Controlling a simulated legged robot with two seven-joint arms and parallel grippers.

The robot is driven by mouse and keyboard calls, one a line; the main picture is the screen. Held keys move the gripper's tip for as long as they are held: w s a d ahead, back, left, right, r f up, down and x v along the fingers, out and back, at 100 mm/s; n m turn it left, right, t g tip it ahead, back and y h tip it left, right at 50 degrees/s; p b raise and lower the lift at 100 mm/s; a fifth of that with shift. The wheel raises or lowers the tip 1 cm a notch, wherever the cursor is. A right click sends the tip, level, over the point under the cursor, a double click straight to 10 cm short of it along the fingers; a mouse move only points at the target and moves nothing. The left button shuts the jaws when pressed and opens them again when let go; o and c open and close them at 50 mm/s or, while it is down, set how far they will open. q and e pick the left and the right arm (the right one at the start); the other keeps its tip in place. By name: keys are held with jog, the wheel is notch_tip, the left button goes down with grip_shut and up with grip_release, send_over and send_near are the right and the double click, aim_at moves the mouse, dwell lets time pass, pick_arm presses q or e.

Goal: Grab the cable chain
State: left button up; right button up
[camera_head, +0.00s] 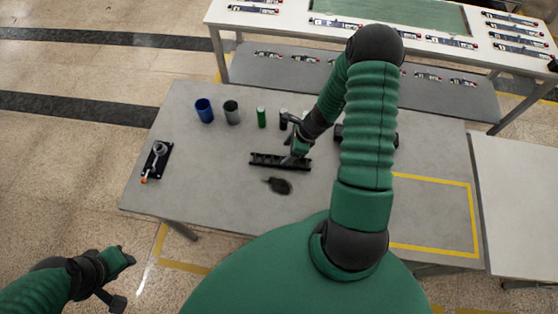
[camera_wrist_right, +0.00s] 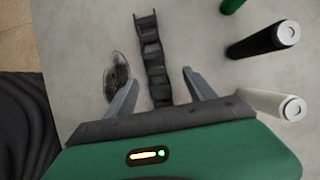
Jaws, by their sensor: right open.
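The black cable chain (camera_head: 268,160) lies on the grey table in the middle of the head view. In the right wrist view the cable chain (camera_wrist_right: 152,55) runs away from the gripper, its near end between the two fingers. My right gripper (camera_head: 292,160) is over the chain's right part in the head view. Its fingers (camera_wrist_right: 157,90) are apart, one on each side of the chain, and do not appear to touch it. My left gripper (camera_head: 122,280) is off the table at the lower left; its jaw state is unclear.
A dark mouse-like object (camera_head: 279,186) lies close in front of the chain. Behind stand a blue cup (camera_head: 204,110), a grey cup (camera_head: 232,113) and a green cylinder (camera_head: 261,117). A black device (camera_head: 157,160) sits at the table's left. A yellow-taped area (camera_head: 435,210) at right is clear.

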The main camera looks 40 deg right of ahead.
aim_at(281, 160)
jog(key=x, duration=0.4)
jog(key=shift+s+a+f, duration=0.1)
jog(key=shift+s+f, duration=0.2)
jog(key=shift+f, duration=0.1)
jog(key=shift+w+a+f, duration=0.25)
jog(key=shift+a, duration=0.1)
jog(key=c, duration=0.4)
jog(key=shift+s+d, duration=0.1)
jog(key=shift+d, duration=0.15)
jog(key=c, duration=0.8)
jog(key=shift+a, duration=0.1)
grip_shut()
